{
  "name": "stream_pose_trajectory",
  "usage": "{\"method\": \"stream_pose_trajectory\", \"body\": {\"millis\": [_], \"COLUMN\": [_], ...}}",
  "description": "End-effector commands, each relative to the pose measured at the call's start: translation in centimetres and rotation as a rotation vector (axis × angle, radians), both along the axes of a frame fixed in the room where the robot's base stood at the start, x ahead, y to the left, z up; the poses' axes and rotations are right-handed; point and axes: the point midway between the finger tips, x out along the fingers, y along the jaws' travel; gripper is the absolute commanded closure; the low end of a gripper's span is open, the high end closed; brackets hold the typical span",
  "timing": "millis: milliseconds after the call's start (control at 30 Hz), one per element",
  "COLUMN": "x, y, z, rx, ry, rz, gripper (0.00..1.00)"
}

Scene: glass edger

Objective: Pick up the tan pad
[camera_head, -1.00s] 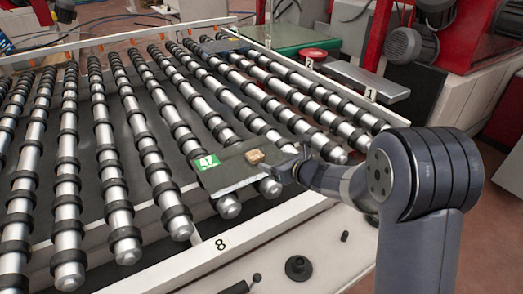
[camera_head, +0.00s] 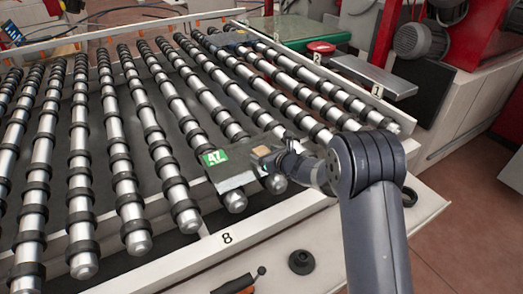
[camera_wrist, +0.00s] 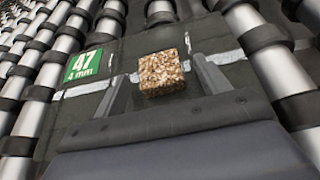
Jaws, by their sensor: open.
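The tan pad (camera_head: 262,151) is a small speckled block. It sits on a dark flat panel (camera_head: 232,180) with a green label, near the front ends of the rollers. In the wrist view the pad (camera_wrist: 162,73) shows its mottled top and front side. My gripper (camera_wrist: 161,72) is open, with one finger left of the pad and one right of it, and gaps show on both sides. I cannot tell how far down the fingers reach beside it. In the head view my gripper (camera_head: 279,159) is at the pad's right side and partly hides it.
Rows of rollers with black rings (camera_head: 165,165) surround the panel. A white frame rail marked 8 (camera_head: 226,237) runs along the front. A red button (camera_head: 321,47) and a grey plate (camera_head: 375,76) are at the back right.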

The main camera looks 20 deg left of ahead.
Motion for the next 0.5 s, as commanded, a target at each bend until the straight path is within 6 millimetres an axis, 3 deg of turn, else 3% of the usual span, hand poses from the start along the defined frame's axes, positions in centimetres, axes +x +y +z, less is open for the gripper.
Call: {"method": "stream_pose_trajectory", "body": {"millis": [367, 500], "x": [0.56, 0.56], "y": [0.78, 0.77], "z": [-0.43, -0.43], "rx": [0.000, 0.000], "ry": [0.000, 0.000], "rz": [0.000, 0.000], "gripper": [0.29, 0.38]}}
